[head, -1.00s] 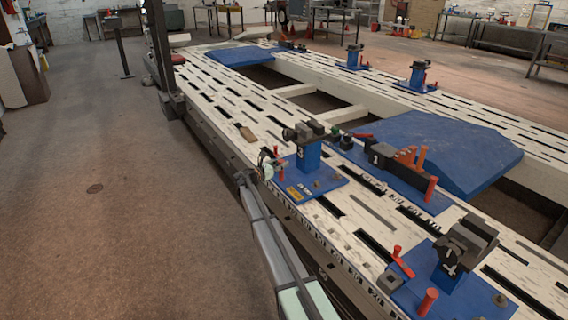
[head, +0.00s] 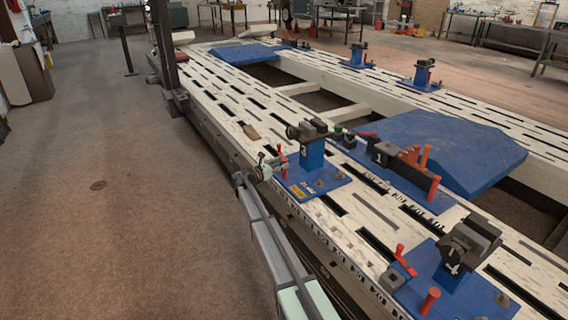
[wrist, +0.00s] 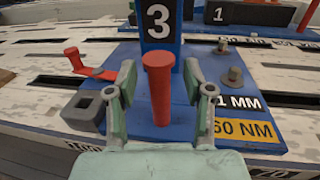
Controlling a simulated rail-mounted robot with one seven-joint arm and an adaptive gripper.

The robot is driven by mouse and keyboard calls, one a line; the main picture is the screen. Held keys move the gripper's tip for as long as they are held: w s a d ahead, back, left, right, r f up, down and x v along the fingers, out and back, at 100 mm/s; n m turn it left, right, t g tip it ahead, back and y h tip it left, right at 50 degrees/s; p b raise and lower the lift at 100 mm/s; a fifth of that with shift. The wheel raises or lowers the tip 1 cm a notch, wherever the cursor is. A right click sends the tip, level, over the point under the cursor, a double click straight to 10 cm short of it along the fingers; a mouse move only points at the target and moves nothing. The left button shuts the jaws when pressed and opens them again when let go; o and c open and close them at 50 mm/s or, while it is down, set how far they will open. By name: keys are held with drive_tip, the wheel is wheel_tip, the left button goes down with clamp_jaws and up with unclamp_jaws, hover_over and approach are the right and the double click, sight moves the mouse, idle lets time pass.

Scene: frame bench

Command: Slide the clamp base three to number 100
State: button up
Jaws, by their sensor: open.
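Clamp base three is a blue plate (head: 323,184) with a blue post (head: 311,154) and dark clamp on top, standing on the near rail of the white slotted bench. In the wrist view its post (wrist: 161,22) bears a white 3. My gripper (head: 272,166) is at the plate's bench-edge side. In the wrist view my gripper (wrist: 156,90) is open, one finger on each side of an upright red handle (wrist: 159,90), with gaps visible on both sides. A printed scale runs along the bench edge; a partly hidden number like 100 (wrist: 84,147) shows below the plate's left end.
Clamp base one (head: 405,185) lies behind base three, and base four (head: 450,285) is at the lower right. A grey block (wrist: 88,108) and a red lever (wrist: 90,66) sit on the plate's left side.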

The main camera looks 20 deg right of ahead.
drive_tip(key=v, duration=0.9)
drive_tip(key=shift+a, duration=0.25)
drive_tip(key=shift+s+r, duration=0.1)
